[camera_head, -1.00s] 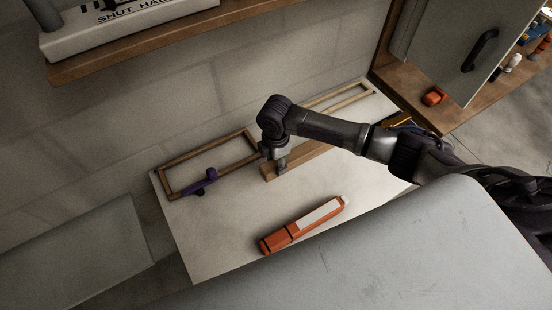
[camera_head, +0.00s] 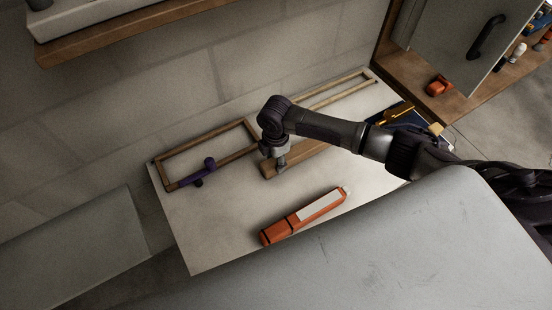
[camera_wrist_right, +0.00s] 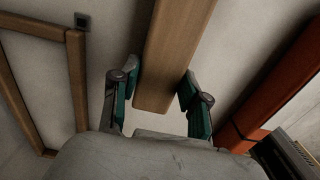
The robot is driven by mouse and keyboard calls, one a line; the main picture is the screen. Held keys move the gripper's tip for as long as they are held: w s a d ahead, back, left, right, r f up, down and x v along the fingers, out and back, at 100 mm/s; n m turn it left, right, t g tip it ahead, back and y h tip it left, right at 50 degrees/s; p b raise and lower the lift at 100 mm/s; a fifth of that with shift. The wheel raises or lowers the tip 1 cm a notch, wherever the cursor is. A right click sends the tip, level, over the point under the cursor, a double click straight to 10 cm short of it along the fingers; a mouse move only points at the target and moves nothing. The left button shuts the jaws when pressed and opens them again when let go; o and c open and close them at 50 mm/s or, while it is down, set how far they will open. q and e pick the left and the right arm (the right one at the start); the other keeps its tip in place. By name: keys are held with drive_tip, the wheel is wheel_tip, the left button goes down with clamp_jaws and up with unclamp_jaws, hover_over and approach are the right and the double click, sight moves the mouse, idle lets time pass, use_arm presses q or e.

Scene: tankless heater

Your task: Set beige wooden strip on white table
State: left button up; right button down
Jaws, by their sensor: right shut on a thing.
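The beige wooden strip (camera_head: 303,155) is a long block lying low over the white table (camera_head: 222,220). I cannot tell whether it touches the tabletop. My right gripper (camera_head: 281,164) points down over the strip's left end and is shut on it. In the right wrist view the strip (camera_wrist_right: 172,55) runs between the two green-padded fingers of my right gripper (camera_wrist_right: 159,100). My right forearm hides part of the strip's far end. My left gripper is not in view.
A wooden frame (camera_head: 209,143) lies along the table's back edge, with a purple clamp-like tool (camera_head: 197,177) at its front left. An orange tool (camera_head: 303,217) lies in front of the strip. A cabinet (camera_head: 466,45) stands at the right. The table's front left is clear.

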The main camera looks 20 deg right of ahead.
drive_tip(key=shift+f, duration=0.4)
drive_tip(key=c, duration=0.5)
unclamp_jaws()
wheel_tip(320, 180, up, 12)
idle(0.4)
